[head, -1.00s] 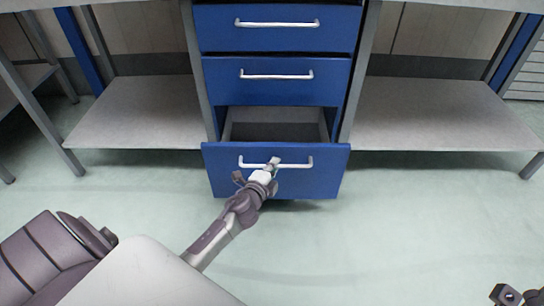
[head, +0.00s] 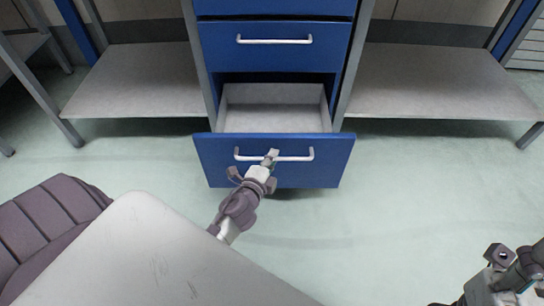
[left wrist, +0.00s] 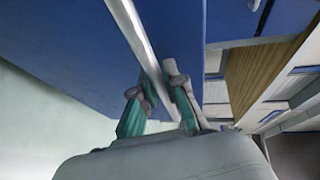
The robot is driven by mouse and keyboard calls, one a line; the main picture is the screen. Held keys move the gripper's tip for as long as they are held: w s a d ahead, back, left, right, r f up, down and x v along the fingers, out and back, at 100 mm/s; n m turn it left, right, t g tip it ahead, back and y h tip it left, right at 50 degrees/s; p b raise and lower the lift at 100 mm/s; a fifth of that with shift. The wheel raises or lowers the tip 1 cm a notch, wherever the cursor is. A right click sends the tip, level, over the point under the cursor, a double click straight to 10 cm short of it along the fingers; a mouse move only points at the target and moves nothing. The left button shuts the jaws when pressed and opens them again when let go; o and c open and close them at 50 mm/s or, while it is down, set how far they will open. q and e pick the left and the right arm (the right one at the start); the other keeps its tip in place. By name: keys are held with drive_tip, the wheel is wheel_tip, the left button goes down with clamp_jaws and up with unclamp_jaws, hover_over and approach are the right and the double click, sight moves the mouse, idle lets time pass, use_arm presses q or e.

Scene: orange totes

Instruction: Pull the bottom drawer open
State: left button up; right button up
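The blue bottom drawer (head: 215,165) is pulled out and its empty grey inside shows from above. Its white bar handle (head: 297,158) runs across the front. My left gripper (head: 268,160) is at the handle, just left of the front's middle. In the left wrist view, the handle (left wrist: 135,30) passes between the two fingers of my left gripper (left wrist: 160,88), which are closed around it. My right gripper (head: 490,265) is partly in view at the lower right corner, away from the drawer; its fingers are not clear.
A blue drawer (head: 275,60) above is shut, and another above it is partly cut off. Grey shelves (head: 130,80) flank the drawer unit, with another shelf (head: 430,80) on the right. The pale green floor (head: 370,220) before the drawer is clear.

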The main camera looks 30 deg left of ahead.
use_arm(q)
drive_tip(key=o, duration=0.5)
drive_tip(key=shift+c, duration=0.2)
drive_tip(key=shift+s, duration=0.2)
drive_tip(key=v, duration=1.1)
drive_tip(key=shift+s, duration=0.3)
drive_tip(key=shift+d+r, duration=0.1)
drive_tip(key=shift+d, duration=0.05)
